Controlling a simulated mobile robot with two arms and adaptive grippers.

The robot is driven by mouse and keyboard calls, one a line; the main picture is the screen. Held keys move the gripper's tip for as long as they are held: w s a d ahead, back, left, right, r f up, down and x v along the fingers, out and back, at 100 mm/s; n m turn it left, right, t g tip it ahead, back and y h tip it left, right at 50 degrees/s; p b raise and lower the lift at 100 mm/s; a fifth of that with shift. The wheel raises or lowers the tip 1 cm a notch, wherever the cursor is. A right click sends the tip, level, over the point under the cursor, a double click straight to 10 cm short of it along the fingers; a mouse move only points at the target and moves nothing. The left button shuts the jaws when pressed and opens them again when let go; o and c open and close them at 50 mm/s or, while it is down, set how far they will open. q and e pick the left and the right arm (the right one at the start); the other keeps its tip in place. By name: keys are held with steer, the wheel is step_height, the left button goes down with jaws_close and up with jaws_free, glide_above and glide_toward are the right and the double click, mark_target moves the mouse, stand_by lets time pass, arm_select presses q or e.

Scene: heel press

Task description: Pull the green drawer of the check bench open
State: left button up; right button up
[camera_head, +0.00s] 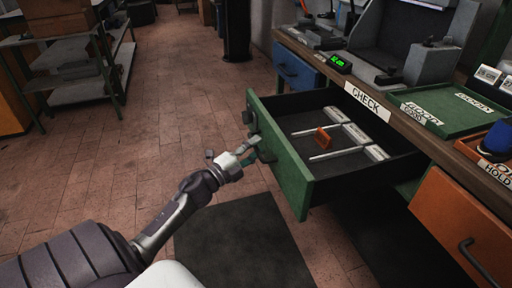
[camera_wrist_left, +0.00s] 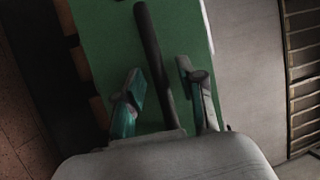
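The green drawer (camera_head: 282,168) of the check bench (camera_head: 400,124) stands pulled well out in the head view, and its dark inside shows. Its black bar handle (camera_wrist_left: 153,50) runs between the two fingers of my left gripper (camera_wrist_left: 160,82) in the left wrist view. The fingers are apart, with a gap seen between each finger and the bar. In the head view my left gripper (camera_head: 246,157) is at the drawer front, beside the handle, part of which it hides. My right gripper is not in view.
Inside the drawer are pale rails and an orange piece (camera_head: 323,138). A blue drawer (camera_head: 297,72) and an orange drawer (camera_head: 462,228) flank it. A green tray (camera_head: 440,108) lies on the bench. A dark mat (camera_head: 240,245) covers the floor; the floor left is clear up to a shelf rack (camera_head: 85,92).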

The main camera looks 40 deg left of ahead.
arm_select(q)
steer(key=v, duration=1.1)
steer(key=shift+s, duration=0.25)
steer(key=shift+w+f, duration=0.1)
